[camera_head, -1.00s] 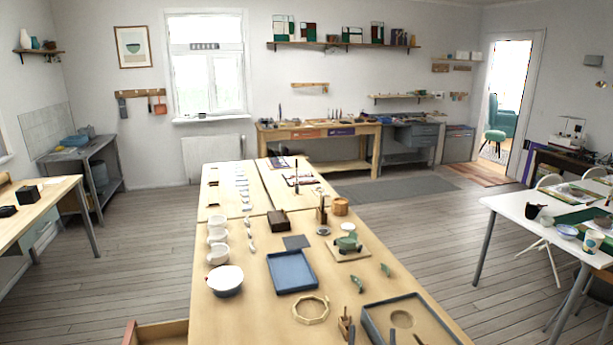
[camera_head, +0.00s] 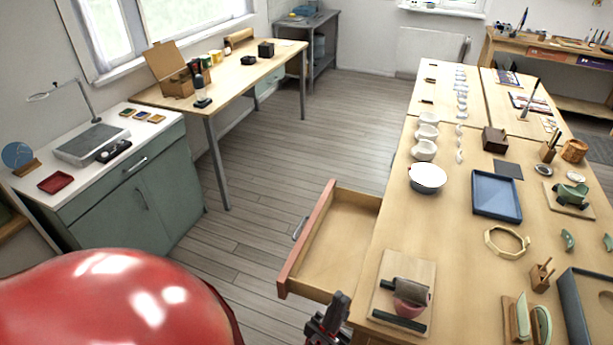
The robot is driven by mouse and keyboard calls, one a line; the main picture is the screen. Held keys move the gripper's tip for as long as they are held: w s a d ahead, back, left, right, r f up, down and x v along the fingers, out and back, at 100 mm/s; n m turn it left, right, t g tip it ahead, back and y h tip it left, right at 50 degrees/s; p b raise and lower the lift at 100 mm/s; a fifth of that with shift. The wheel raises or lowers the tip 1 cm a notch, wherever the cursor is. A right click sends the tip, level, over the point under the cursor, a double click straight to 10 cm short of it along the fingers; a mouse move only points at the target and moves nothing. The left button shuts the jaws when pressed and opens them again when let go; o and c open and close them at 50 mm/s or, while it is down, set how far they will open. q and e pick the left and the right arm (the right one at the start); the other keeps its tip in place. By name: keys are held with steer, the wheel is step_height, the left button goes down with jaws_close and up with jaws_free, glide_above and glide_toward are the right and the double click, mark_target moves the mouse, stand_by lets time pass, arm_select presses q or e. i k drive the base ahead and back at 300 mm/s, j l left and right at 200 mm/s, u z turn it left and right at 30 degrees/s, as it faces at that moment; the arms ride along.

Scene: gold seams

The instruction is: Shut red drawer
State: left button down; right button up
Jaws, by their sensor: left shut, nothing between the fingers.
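The red drawer (camera_head: 302,245) stands pulled out from the left side of the long wooden worktable (camera_head: 388,208). Its front is red with a metal handle on the outer face, and its pale wooden inside looks empty. My left gripper (camera_head: 336,301) shows at the bottom, just below the near side of the drawer. It is shut and empty. I cannot tell whether it touches the drawer. My right gripper is not in view.
The table holds a white bowl (camera_head: 427,178), a blue tray (camera_head: 496,196) and a board (camera_head: 403,292) with a reddish cup near the drawer. A green cabinet (camera_head: 140,200) stands at the left. Wooden floor (camera_head: 262,150) is free between the cabinet and the drawer.

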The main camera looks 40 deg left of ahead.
mark_target(329, 253)
steer(key=k+j, duration=0.1)
steer(key=j, duration=1.55)
steer(key=k+j, duration=0.15)
steer(key=j, duration=0.65)
steer(key=i+l+u, duration=0.35)
steer(key=l, duration=0.2)
steer(key=i+l+u, duration=0.2)
steer(key=k+l, duration=0.05)
steer(key=k, duration=0.05)
